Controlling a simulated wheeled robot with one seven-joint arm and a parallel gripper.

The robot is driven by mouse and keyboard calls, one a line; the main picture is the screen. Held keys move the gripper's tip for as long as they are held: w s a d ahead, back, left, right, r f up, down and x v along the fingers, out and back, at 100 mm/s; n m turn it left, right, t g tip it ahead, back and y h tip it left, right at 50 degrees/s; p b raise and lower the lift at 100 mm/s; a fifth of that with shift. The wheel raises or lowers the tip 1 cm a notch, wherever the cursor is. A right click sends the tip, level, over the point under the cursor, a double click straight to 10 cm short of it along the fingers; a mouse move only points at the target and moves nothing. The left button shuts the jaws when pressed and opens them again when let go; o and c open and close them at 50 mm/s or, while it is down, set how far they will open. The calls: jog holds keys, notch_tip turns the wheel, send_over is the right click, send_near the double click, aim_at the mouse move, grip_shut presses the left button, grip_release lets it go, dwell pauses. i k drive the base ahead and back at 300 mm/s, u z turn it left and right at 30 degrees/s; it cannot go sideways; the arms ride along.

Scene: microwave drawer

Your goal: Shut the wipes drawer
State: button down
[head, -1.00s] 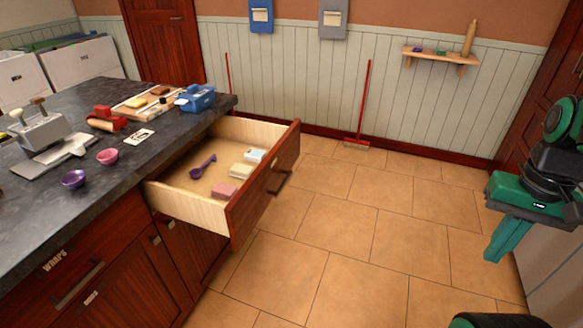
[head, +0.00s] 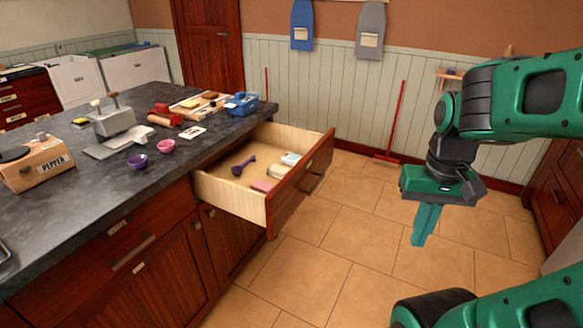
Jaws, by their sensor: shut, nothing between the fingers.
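One drawer (head: 232,197) of the dark counter stands pulled far out, with pale wooden sides and a dark red-brown front (head: 301,182). Inside it lie a purple scoop (head: 240,165), a pink block (head: 264,186), a yellowish block (head: 277,171) and a white block (head: 290,159). Any label on its front cannot be read from here. My green gripper (head: 418,243) points down to the right of the drawer front, apart from it. Its fingers are together and hold nothing.
The counter top (head: 65,170) carries purple and pink bowls, a grey press (head: 112,117), a red roller (head: 165,115) and a pepper box (head: 35,162). A drawer labelled "wraps" (head: 120,240) is shut. The tiled floor (head: 345,240) before the open drawer is clear. A red-handled broom (head: 392,120) leans on the wall.

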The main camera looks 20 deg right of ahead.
aim_at(213, 181)
jog(key=u, duration=0.15)
jog(key=i, duration=1)
jog(key=z, duration=0.05)
